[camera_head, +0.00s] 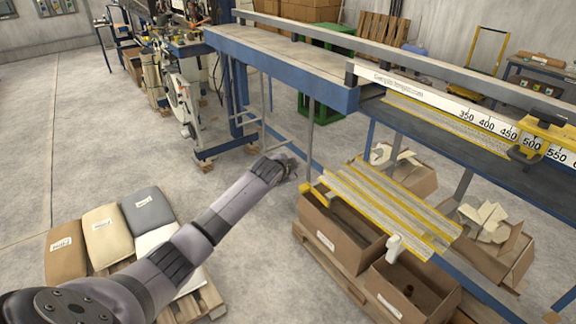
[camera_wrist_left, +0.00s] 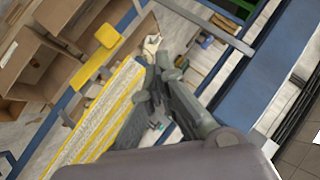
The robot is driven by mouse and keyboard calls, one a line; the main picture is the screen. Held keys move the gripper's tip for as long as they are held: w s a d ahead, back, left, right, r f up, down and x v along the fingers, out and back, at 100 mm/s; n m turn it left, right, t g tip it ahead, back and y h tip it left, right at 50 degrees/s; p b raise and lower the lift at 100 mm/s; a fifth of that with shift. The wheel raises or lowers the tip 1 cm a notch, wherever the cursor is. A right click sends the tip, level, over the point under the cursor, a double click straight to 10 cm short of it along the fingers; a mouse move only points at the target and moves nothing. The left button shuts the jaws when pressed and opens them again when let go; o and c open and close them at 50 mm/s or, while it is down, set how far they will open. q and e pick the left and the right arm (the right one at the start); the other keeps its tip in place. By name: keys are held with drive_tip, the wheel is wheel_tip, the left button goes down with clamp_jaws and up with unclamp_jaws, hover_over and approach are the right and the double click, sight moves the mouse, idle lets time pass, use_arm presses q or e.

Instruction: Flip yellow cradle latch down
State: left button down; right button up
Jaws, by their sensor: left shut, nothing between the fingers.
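The cradle (camera_head: 385,205) is a slatted rack with yellow rails, above the cardboard boxes; it also shows in the left wrist view (camera_wrist_left: 105,115). A yellow latch (camera_wrist_left: 92,65), a bar with a wider tab, sits at the cradle's end. In the head view, a small yellow end piece (camera_head: 306,188) shows at the cradle's left corner. I cannot tell from its shape whether the latch is up or down. My left gripper (camera_head: 293,170) is shut and empty, just left of that corner. Its dark fingers (camera_wrist_left: 156,62) are right of the latch, apparently apart from it. My right gripper is out of view.
Cardboard boxes (camera_head: 330,238) stand on a pallet under the cradle. The blue-framed conveyor (camera_head: 285,72) and a ruler beam (camera_head: 430,97) lie behind. Filled sacks (camera_head: 108,230) lie on a pallet at left. The floor between is clear.

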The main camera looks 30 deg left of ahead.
use_arm(q)
drive_tip(key=shift+s+a+r, duration=0.25)
drive_tip(key=shift+s+r, duration=0.75)
drive_tip(key=s+d+f+n+g+b, duration=0.1)
drive_tip(key=s+d+f+g, duration=0.1)
drive_tip(key=s+f, duration=0.8)
drive_tip(key=s+d+f+n+g+h, duration=0.15)
drive_tip(key=s+f, duration=0.25)
drive_tip(key=f, duration=1.2)
drive_tip(key=s+d+f+n+g+y+b, duration=0.1)
drive_tip(key=s+d+f+g, duration=0.1)
drive_tip(key=s+f, duration=0.75)
drive_tip(key=s+d+f+g, duration=0.1)
drive_tip(key=s+d+f, duration=0.3)
drive_tip(key=s, duration=0.9)
drive_tip(key=s+d+f+n+g+h+b, duration=0.1)
drive_tip(key=s+d+f, duration=0.3)
drive_tip(key=s+f, duration=0.6)
drive_tip(key=s+d+f+n+g+h, duration=0.1)
drive_tip(key=s+d+f+g, duration=0.2)
drive_tip(key=s, duration=1.3)
wheel_tip(320, 180, down, 5)
drive_tip(key=shift+d+f, duration=0.1)
drive_tip(key=shift+d, duration=0.95)
